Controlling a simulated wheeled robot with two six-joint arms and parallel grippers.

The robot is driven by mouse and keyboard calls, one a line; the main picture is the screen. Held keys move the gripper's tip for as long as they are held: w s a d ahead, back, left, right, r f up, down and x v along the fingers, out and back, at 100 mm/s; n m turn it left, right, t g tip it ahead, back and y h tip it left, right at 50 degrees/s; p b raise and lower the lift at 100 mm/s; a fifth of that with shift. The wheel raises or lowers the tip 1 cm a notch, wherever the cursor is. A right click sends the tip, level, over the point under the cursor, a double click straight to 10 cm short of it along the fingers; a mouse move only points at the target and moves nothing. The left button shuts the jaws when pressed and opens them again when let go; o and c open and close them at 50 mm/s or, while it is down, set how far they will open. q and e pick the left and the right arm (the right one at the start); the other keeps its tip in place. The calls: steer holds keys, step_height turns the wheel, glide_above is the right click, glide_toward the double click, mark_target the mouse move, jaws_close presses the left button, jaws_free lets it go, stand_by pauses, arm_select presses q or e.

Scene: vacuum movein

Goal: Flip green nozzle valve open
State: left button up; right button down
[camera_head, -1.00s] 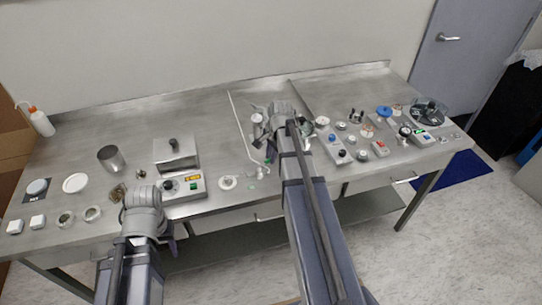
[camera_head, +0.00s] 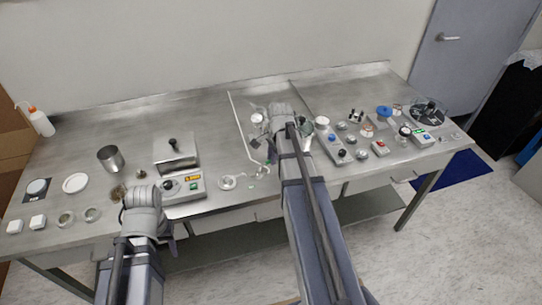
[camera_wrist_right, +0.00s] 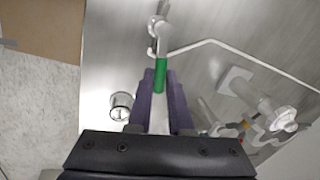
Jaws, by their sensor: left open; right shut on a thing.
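The green nozzle valve (camera_wrist_right: 159,76) is a short green lever below a grey metal fitting (camera_wrist_right: 158,30) in the right wrist view. My right gripper (camera_wrist_right: 160,80) has its two purple fingers closed around the green lever, one on each side. In the head view my right gripper (camera_head: 276,150) is mostly hidden by my own arm, over the middle of the bench. My left gripper (camera_head: 170,245) hangs at the bench's front edge, apart from the valve; its fingers are mostly hidden behind my wrist.
A hotplate-like box with a display (camera_head: 184,187) stands right of my left wrist. A grey control box with knobs (camera_head: 336,148) stands right of my right arm. The back of the steel bench (camera_head: 180,110) is clear.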

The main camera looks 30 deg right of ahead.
steer(key=m, duration=0.1)
steer(key=s+m, duration=0.1)
steer(key=m, duration=0.1)
steer(key=shift+s+a+h, duration=0.15)
steer(key=shift+s+h, duration=0.1)
steer(key=shift+h, duration=0.05)
steer(key=c, duration=0.8)
jaws_free()
steer(key=shift+c, duration=0.2)
step_height(320, 180, up, 8)
steer(key=s+p, duration=0.1)
steer(key=p, duration=0.6)
steer(key=shift+s+a+f+p, duration=0.15)
steer(key=shift+s+a+p, duration=0.05)
steer(key=shift+p, duration=0.15)
